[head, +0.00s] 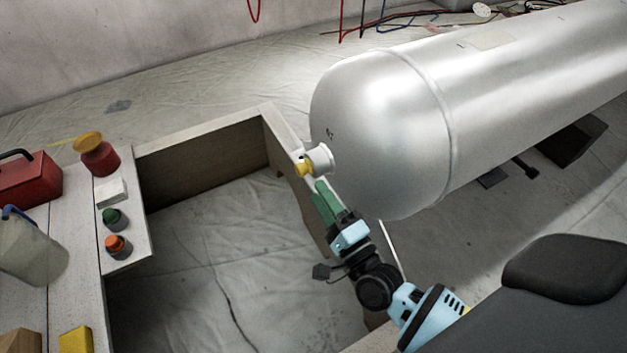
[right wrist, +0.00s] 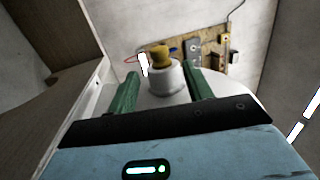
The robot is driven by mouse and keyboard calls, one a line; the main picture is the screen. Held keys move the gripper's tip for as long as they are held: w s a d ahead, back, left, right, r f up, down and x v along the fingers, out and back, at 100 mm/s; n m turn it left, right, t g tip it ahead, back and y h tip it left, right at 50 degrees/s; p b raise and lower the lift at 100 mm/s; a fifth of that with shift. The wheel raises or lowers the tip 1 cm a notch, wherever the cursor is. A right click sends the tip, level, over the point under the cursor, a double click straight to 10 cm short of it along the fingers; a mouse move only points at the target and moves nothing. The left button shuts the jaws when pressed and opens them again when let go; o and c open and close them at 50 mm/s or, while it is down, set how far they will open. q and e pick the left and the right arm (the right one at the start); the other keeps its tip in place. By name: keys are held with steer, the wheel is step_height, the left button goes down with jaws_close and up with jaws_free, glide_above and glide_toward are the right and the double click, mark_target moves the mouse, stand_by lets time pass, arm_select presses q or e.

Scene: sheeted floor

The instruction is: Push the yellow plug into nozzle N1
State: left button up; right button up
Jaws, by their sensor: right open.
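The yellow plug (head: 304,169) sits at the mouth of the pale nozzle (head: 319,157) on the rounded end of the silver tank (head: 385,130). A small dark marking, too small to read surely, is beside the nozzle. The plug also shows in the right wrist view (right wrist: 161,54), its wide part standing out of the white nozzle (right wrist: 166,80). My right gripper (head: 321,187) has green fingers and is just below the nozzle in the head view. In the right wrist view its fingers (right wrist: 162,82) are apart, with the nozzle between and beyond them; nothing is held. My left gripper is out of view.
A pale bench (head: 76,185) at the left carries a red toolbox (head: 28,183), a jug (head: 35,252), a red container with a yellow top (head: 97,155), and green (head: 115,218) and orange-topped (head: 118,246) pieces. A board wall (head: 205,142) runs close to the nozzle. Sheeted floor inside it is clear.

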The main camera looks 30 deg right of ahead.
steer(key=shift+v, duration=0.95)
steer(key=shift+r, duration=0.1)
